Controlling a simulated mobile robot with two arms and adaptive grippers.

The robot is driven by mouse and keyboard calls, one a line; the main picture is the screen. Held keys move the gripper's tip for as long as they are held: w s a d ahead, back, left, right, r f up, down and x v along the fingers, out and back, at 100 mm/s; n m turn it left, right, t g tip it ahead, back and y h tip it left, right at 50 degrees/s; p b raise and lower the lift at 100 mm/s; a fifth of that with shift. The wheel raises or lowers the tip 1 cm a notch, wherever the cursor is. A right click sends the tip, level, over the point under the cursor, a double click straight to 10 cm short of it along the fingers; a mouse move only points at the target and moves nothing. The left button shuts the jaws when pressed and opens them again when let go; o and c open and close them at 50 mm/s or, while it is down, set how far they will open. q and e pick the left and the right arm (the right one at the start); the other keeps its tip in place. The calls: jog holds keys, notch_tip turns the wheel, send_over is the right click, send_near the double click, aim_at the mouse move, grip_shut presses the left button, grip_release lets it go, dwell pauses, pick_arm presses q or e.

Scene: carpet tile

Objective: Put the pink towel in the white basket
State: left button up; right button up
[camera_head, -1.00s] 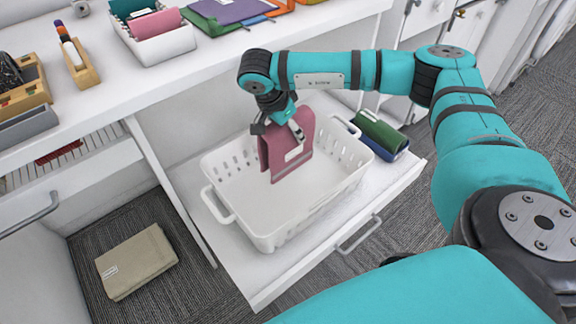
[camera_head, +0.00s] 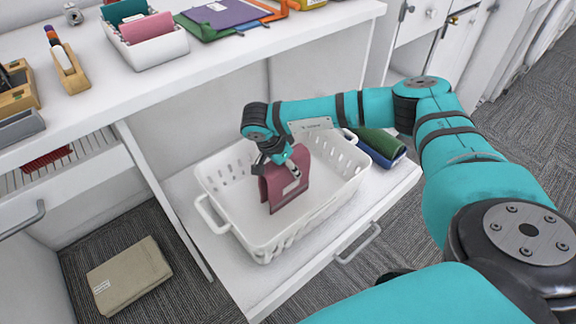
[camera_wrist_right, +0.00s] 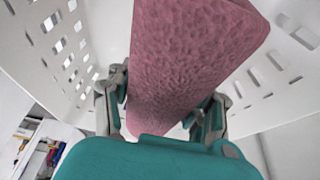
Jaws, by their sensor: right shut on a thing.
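The pink towel (camera_head: 285,186) is folded and hangs upright inside the white basket (camera_head: 272,246). The basket has slotted walls and a handle at each end. My right gripper (camera_head: 279,168) is shut on the towel's top edge from above. The right wrist view shows the towel (camera_wrist_right: 190,65) between the two fingers (camera_wrist_right: 165,105), with the basket's walls (camera_wrist_right: 65,50) around it. Whether the towel's lower edge touches the basket floor I cannot tell. My left gripper is not in view.
The basket stands on a pulled-out white drawer (camera_head: 270,292). Rolled green and blue towels (camera_head: 380,146) lie right of the basket. A beige folded cloth (camera_head: 128,275) lies on the carpet at lower left. The shelf above holds a white bin (camera_head: 150,50) and folders (camera_head: 215,14).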

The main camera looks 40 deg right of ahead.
jog(key=o, duration=1.4)
jog(key=shift+o, duration=0.2)
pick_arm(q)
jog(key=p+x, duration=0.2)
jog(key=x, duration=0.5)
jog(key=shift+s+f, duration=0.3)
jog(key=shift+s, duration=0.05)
pick_arm(e)
jog(key=v, duration=1.2)
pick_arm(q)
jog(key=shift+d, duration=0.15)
